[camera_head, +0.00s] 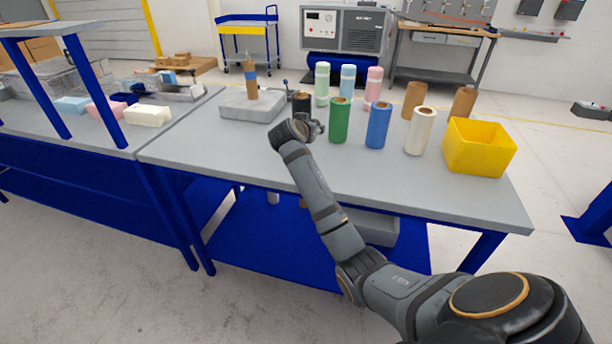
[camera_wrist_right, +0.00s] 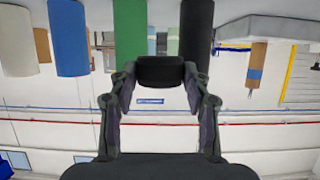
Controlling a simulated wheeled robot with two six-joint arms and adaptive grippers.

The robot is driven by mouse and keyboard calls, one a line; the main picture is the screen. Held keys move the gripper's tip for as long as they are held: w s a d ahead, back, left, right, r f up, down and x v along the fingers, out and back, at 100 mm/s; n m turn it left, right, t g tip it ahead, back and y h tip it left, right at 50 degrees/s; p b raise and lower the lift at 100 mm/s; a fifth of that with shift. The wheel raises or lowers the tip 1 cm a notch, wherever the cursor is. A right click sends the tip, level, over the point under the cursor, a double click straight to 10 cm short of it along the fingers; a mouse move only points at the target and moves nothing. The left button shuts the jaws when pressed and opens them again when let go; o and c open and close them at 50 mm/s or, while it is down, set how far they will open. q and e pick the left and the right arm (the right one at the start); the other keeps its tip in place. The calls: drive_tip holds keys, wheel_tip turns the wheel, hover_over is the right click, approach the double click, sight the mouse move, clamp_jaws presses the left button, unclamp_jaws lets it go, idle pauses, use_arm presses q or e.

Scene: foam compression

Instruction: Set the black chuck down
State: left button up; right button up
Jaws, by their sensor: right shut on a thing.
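The black chuck (camera_wrist_right: 160,72), a short dark cylinder, sits between the fingers of my right gripper (camera_wrist_right: 160,80) in the right wrist view, which is upside down. The gripper is shut on it. In the head view my right gripper (camera_head: 312,126) is over the back middle of the grey table (camera_head: 240,155), beside the green roll. The chuck cannot be made out there among the dark fingers. Whether it touches anything below is not clear. My left gripper is not in view.
A black roll (camera_head: 301,103) stands just behind my right gripper, and a green roll (camera_head: 339,122) stands to its right. Blue (camera_head: 378,127) and white (camera_head: 419,132) rolls and a yellow bin (camera_head: 480,147) stand further right. The table's front left is clear.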

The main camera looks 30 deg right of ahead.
drive_tip(key=s+a+f, duration=0.2)
drive_tip(key=s+a+f+p, duration=0.1)
drive_tip(key=s+f, duration=0.1)
drive_tip(key=s+a+f, duration=0.2)
drive_tip(key=f, duration=0.1)
drive_tip(key=shift+s+a, duration=0.2)
drive_tip(key=shift+a, duration=0.15)
drive_tip(key=f, duration=0.2)
drive_tip(key=f+p, duration=0.1)
drive_tip(key=shift+s+a, duration=0.25)
drive_tip(key=shift+s, duration=0.05)
drive_tip(key=shift+f, duration=0.35)
drive_tip(key=shift+f, duration=0.1)
drive_tip(key=o, duration=0.7)
drive_tip(key=shift+f, duration=0.1)
drive_tip(key=o, duration=0.5)
